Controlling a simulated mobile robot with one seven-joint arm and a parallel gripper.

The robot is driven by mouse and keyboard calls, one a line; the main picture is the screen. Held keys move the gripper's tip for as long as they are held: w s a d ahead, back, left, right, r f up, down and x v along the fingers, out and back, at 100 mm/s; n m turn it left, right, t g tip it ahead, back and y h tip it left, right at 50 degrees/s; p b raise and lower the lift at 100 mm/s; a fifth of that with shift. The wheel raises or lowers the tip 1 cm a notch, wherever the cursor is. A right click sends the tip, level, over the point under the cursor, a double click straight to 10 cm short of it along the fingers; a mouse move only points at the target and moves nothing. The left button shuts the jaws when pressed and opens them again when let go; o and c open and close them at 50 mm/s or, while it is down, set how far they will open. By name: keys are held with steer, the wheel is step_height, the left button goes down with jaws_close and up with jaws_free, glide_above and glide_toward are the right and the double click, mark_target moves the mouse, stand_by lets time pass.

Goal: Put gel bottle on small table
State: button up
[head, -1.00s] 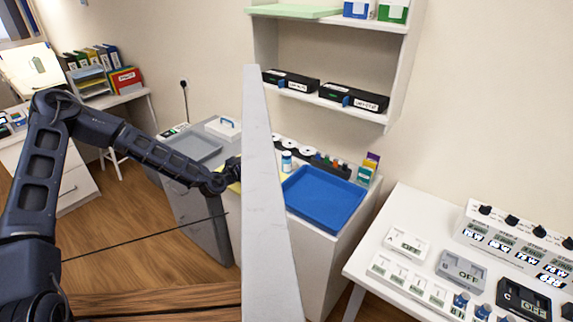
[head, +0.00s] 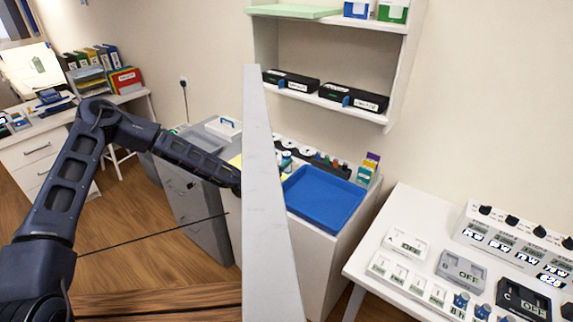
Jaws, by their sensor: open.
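A small white and blue bottle (head: 287,161) stands at the left end of the white cabinet top, behind the blue tray (head: 322,198). I cannot tell whether it is the gel bottle. My dark arm reaches right across the left half of the view, and its far end passes behind a pale upright panel (head: 262,220). The panel hides my gripper and whatever is close to it. Which piece of furniture is the small table is not clear. A white table (head: 385,240) with control boxes stands at the right.
The upright panel blocks much of the middle. A wall shelf (head: 330,104) with two black boxes hangs above the cabinet. Several small bottles and boxes line the back of the blue tray, which is empty. A grey cabinet (head: 188,205) stands at left, with open wood floor before it.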

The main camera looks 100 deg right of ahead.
mark_target(284, 157)
steer(key=shift+x, duration=2.35)
steer(key=shift+f, duration=0.1)
steer(key=c, duration=1.2)
step_height(284, 157, up, 20)
